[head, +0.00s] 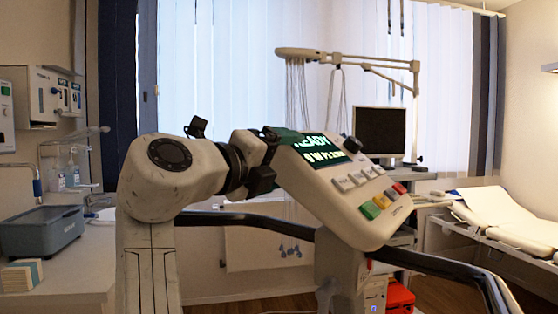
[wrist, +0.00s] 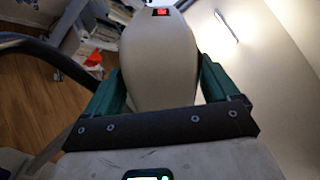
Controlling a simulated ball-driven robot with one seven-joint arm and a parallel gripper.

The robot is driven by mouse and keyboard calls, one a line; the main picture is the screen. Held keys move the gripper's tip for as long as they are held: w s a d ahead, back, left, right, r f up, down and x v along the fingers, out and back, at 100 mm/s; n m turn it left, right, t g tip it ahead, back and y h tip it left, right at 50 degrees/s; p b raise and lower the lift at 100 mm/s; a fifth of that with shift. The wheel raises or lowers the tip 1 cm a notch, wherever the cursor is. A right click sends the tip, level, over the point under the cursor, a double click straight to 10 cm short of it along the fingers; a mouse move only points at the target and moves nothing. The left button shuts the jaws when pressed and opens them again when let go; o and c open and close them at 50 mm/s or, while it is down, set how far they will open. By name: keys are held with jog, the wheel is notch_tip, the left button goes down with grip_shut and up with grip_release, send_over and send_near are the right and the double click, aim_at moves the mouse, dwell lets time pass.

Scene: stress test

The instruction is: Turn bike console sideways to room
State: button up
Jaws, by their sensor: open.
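The bike console (head: 345,190) is a white, slanted box in the middle of the head view. It has a green-lit display, several pale buttons, coloured keys and a black knob at its upper right. My gripper (head: 262,160) is at the console's upper left end. In the wrist view, my gripper (wrist: 160,70) is open, with one green finger on each side of a pale rounded body, which looks like the console (wrist: 160,60). Whether the fingers touch it is unclear. The fingertips are largely hidden in the head view.
A black handlebar (head: 450,268) curves around below the console. A monitor (head: 380,131) stands behind it, under an overhead cable arm (head: 320,55). An examination couch (head: 505,218) is at right. A counter with a blue-grey box (head: 42,230) is at left.

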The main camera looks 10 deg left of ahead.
jog(key=shift+o, duration=0.9)
jog(key=shift+r, duration=0.1)
jog(key=b+v, duration=0.1)
jog(key=v, duration=0.9)
jog(key=shift+s+a+b, duration=0.25)
jog(key=shift+s+b, duration=0.05)
jog(key=shift+s, duration=0.05)
